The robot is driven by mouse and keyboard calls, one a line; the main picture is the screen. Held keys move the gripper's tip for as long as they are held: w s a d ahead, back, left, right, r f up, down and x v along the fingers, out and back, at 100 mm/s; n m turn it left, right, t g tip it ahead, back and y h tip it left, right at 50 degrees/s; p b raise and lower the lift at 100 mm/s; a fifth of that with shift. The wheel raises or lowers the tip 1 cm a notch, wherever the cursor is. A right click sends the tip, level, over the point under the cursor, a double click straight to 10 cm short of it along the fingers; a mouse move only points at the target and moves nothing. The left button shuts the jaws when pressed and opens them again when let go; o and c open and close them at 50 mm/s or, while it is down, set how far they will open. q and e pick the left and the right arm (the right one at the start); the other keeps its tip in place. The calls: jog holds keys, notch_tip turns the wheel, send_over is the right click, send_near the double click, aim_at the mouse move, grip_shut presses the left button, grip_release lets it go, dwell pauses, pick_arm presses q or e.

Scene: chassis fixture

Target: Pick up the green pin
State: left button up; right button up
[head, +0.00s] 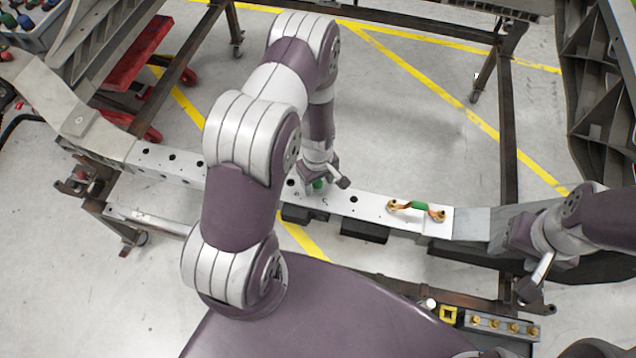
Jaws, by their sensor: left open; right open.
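A small green piece, likely the green pin (318,184), shows on the pale metal beam (376,207) in the middle of the view. My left gripper (326,183) is directly over it, pointing down, with its fingers open around or just beside it. The fingers partly hide the green piece, and I cannot tell whether they touch it. My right gripper (522,268) is open and empty at the right, near the beam's right end and well away from the green piece.
A brass-coloured handle with a green middle (420,206) lies on the beam to the right. A strip with several brass pieces (495,326) and a yellow square (448,314) are at the lower right. Dark frame posts (508,130) and a red cart (135,65) stand behind.

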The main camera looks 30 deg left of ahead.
pick_arm(q)
jog(key=shift+s+r, duration=0.15)
grip_shut()
jog(key=shift+r, duration=0.3)
jog(key=r, duration=0.4)
jog(key=shift+s+d+b, duration=0.25)
jog(key=shift+s+b, duration=0.1)
jog(key=s+d+r, duration=0.5)
jog(key=s+r, duration=0.1)
jog(key=s, duration=0.3)
jog(key=shift+s+d+r, duration=0.15)
jog(key=shift+r, duration=0.1)
